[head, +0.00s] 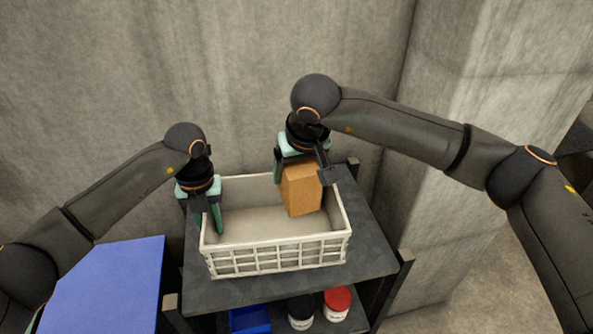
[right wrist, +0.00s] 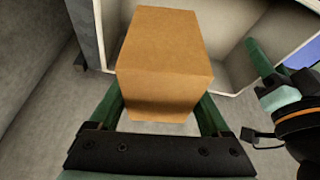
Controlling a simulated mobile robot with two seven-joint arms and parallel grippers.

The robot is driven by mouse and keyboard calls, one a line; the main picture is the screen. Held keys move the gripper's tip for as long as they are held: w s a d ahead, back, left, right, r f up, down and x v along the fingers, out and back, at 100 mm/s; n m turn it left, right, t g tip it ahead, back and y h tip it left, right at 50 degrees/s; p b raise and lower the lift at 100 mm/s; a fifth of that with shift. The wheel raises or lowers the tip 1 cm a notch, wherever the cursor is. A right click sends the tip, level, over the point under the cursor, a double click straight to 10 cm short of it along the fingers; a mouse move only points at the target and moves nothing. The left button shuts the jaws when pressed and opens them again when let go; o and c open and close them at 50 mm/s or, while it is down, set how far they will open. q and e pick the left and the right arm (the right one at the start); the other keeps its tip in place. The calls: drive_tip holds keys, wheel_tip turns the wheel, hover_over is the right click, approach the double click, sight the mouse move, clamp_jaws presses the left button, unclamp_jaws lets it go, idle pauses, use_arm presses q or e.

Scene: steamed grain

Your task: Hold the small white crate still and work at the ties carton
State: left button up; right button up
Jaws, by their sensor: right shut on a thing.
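The small white crate (head: 280,258) stands on a dark grey shelf top in the head view. The ties carton (head: 301,190), a plain brown box, is upright in the crate's back right part. My right gripper (head: 303,172) is shut on it from above, and the right wrist view shows the carton (right wrist: 165,60) between the green fingers. I cannot tell whether the carton's base touches the crate floor. My left gripper (head: 207,215) is at the crate's left wall, one finger inside and one outside. I cannot tell whether it clamps the wall.
The shelf top (head: 240,293) is bare in front of the crate. Below are a blue bin (head: 249,320), a red-lidded jar (head: 338,302) and a dark-lidded jar (head: 301,311). A blue panel (head: 105,285) is at left. Concrete walls (head: 250,70) stand close behind.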

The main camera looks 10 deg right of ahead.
use_arm(q)
drive_tip(key=shift+o, duration=1.2)
drive_tip(key=shift+r, duration=0.1)
